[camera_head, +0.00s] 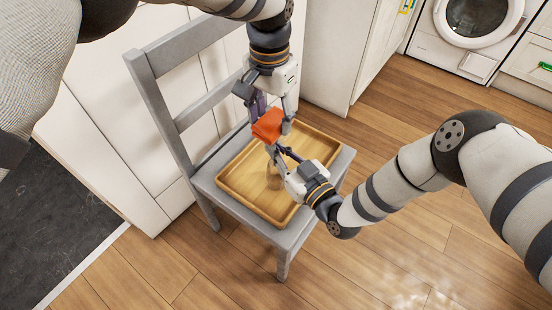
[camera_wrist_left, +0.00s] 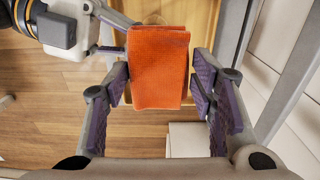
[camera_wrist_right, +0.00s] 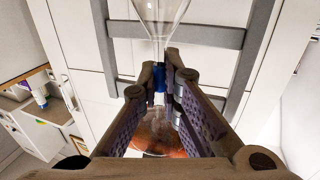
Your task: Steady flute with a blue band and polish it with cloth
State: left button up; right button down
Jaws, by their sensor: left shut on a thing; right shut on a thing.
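The clear glass flute (camera_wrist_right: 163,15) has a blue band (camera_wrist_right: 159,84), seen between the fingers of my right gripper (camera_wrist_right: 161,68). My right gripper is shut on the flute there and also shows in the head view (camera_head: 275,153). In the head view, clear glass shows faintly below its fingers, above the tray. The folded orange cloth (camera_head: 268,125) is held by my left gripper (camera_head: 270,112), just above the right fingers. In the left wrist view the cloth (camera_wrist_left: 158,65) hangs between the fingers and hides most of the flute. In the right wrist view, orange shows through the glass's rounded end.
A wooden tray (camera_head: 238,202) lies on the seat of a grey chair (camera_head: 268,234), below both grippers. The chair back (camera_head: 165,105) rises at the left, near white panels. A washer-like machine (camera_head: 470,35) stands at the far right. Wooden floor is clear in front.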

pick_arm(q)
jog(key=shift+s+d+f, duration=0.1)
jog(key=shift+s+d, duration=0.75)
jog(key=shift+d, duration=0.3)
jog(key=shift+w+a, duration=0.5)
jog(key=shift+a, duration=0.2)
jog(key=shift+w+a, duration=0.45)
jog(key=shift+a, duration=0.2)
jog(key=shift+s+d+r, duration=0.1)
jog(key=shift+s+d, duration=0.4)
jog(key=shift+d, duration=0.2)
jog(key=shift+s+d+r, duration=0.1)
jog(key=shift+s+d, duration=0.35)
jog(key=shift+d, duration=0.2)
jog(key=shift+w+a+f, duration=0.1)
jog(key=shift+w+a, duration=0.4)
jog(key=shift+a, duration=0.2)
jog(key=shift+w+a, duration=0.5)
jog(key=shift+a, duration=0.15)
jog(key=shift+r, duration=2.55)
